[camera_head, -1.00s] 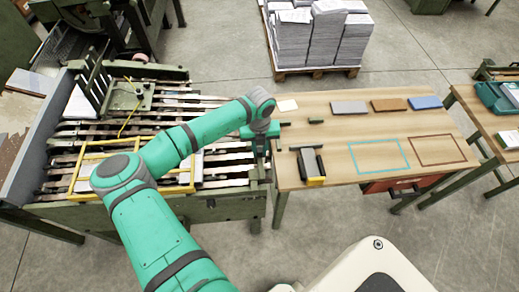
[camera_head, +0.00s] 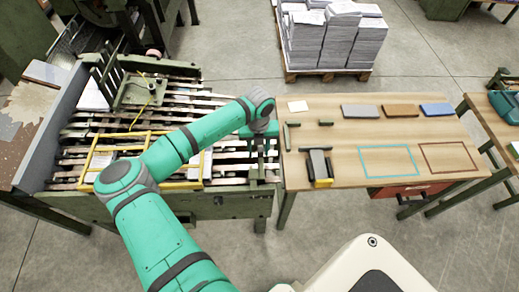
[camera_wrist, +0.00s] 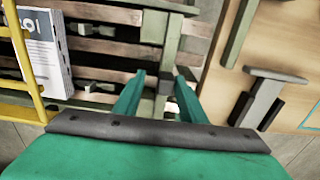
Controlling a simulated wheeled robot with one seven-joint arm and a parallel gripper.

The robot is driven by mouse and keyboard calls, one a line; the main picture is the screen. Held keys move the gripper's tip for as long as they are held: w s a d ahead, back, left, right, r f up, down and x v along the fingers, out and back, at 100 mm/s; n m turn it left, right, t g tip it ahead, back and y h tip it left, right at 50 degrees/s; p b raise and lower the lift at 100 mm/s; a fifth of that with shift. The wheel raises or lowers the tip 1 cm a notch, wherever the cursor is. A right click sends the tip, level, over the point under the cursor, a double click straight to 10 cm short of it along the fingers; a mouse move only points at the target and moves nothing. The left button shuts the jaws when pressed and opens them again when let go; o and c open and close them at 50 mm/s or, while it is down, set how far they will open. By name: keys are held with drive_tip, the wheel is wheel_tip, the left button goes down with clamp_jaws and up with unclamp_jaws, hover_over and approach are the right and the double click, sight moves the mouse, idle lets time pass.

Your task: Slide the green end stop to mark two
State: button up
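My gripper (camera_head: 262,148) hangs over the right end of the slatted gathering machine (camera_head: 228,207), beside the wooden table's left edge. In the wrist view its two green fingers (camera_wrist: 160,92) are apart. A small dark grey-green block (camera_wrist: 165,83) shows in the gap between them, in line with a green upright strip (camera_wrist: 172,40). This block may be the end stop; I cannot tell for sure. I see no contact between the fingers and the block. No marks or numbers for stop positions are readable.
The wooden table (camera_head: 340,140) holds dark green bars (camera_head: 292,137), a grey-and-yellow tool (camera_head: 319,166), several flat blocks and two taped outlines. A yellow frame (camera_head: 100,160) lies on the machine. A printed sheet stack (camera_wrist: 42,50) is left of my fingers.

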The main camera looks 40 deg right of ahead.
drive_tip(key=shift+s+d, duration=0.1)
drive_tip(key=shift+d, duration=0.05)
drive_tip(key=shift+r, duration=0.35)
wheel_tip(320, 180, up, 10)
idle(0.7)
